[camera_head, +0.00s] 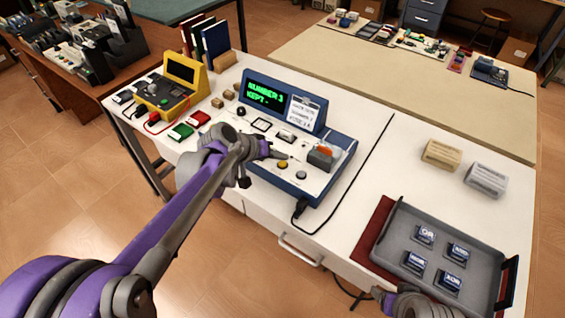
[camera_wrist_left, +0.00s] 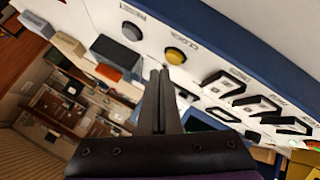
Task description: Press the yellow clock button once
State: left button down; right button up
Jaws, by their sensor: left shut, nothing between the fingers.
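The yellow clock button (camera_head: 283,164) sits on the white face of the blue-framed console (camera_head: 318,190). It also shows in the left wrist view (camera_wrist_left: 175,56), beside the printed word CLOCK. My left gripper (camera_head: 284,155) is shut and empty, its fingertips close beside the button. In the left wrist view the shut fingers (camera_wrist_left: 160,72) point up toward the button, with the tips a little below and left of it in the picture. Whether they touch the console cannot be told. Part of my right arm's end (camera_head: 415,304) shows at the bottom edge, its fingers unclear.
A grey round button (camera_head: 301,175) sits close to the yellow one. An orange-topped grey block (camera_head: 324,154) stands on the console. The console screen (camera_head: 266,95) shows green text. A grey tray (camera_head: 395,243) with several dark labelled blocks lies at the right.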

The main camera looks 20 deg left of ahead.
aim_at(280, 165)
pick_arm(q)
jog(key=shift+f, duration=0.1)
dwell(0.7)
jog(key=shift+f, duration=0.35)
jog(key=shift+f+b, duration=0.5)
dwell(0.6)
jog(key=shift+r, duration=0.1)
jog(key=shift+r+p, duration=0.75)
jog(key=shift+r, duration=0.05)
notch_tip(280, 165, up, 5)
jog(key=p, duration=0.3)
jog(key=shift+p, duration=0.4)
